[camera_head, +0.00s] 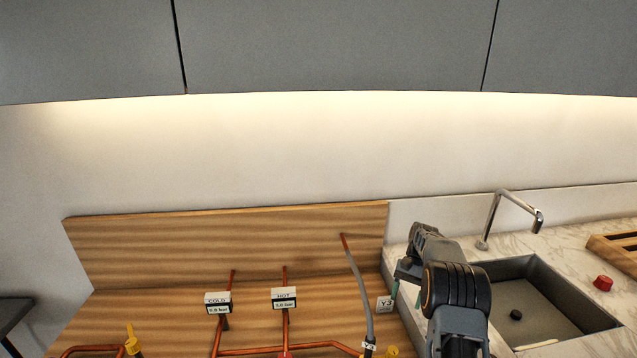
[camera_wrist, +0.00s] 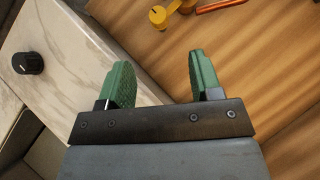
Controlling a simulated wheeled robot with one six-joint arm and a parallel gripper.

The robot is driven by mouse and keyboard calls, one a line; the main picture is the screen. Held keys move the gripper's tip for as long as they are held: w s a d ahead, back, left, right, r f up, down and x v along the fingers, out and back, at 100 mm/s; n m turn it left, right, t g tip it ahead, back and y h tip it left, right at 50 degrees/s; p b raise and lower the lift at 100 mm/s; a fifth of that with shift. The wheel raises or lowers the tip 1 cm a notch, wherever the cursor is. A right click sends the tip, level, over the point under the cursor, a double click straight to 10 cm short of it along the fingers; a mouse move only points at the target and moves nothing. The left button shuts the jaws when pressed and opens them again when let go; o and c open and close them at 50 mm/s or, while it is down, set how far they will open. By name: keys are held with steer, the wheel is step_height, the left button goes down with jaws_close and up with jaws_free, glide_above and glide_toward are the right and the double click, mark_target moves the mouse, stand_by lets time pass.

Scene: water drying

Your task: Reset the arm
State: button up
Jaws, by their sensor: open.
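My gripper (camera_wrist: 160,78) shows in the wrist view with its two green fingers spread apart and nothing between them. Beyond the fingers lie the edge of the marble counter (camera_wrist: 95,40) and the wooden board (camera_wrist: 270,75). In the head view my arm rises at the lower right, in front of the counter and the left side of the sink. There, the gripper (camera_head: 405,293) is mostly hidden by the wrist; only bits of green finger show, near the Y3 tag (camera_head: 385,303).
The wooden board (camera_head: 150,245) carries copper pipes, the COLD gauge (camera_head: 217,303), the HOT gauge (camera_head: 284,298) and a grey hose (camera_head: 360,285). To the right are a sink (camera_head: 540,310), a faucet (camera_head: 492,215), a red knob (camera_head: 603,283) and a wooden rack (camera_head: 615,245). Grey cabinets (camera_head: 330,45) hang above.

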steer(key=s+a+r+n+t+h, duration=0.1)
steer(key=s+a+r+t+h, duration=0.1)
steer(key=s+a+r, duration=0.35)
steer(key=s+a+r+n+t+h, duration=0.1)
steer(key=s+a+r+n+t, duration=0.15)
steer(key=r, duration=0.55)
steer(key=s+a+n+t+h, duration=0.1)
steer(key=s+a+t, duration=0.1)
steer(key=s, duration=0.5)
steer(key=s+a+r+n+t, duration=0.1)
steer(key=s+a+n+t, duration=0.1)
steer(key=s+t, duration=0.3)
steer(key=shift+s+a+h, duration=0.4)
steer(key=shift+s, duration=0.85)
steer(key=shift+r, duration=0.1)
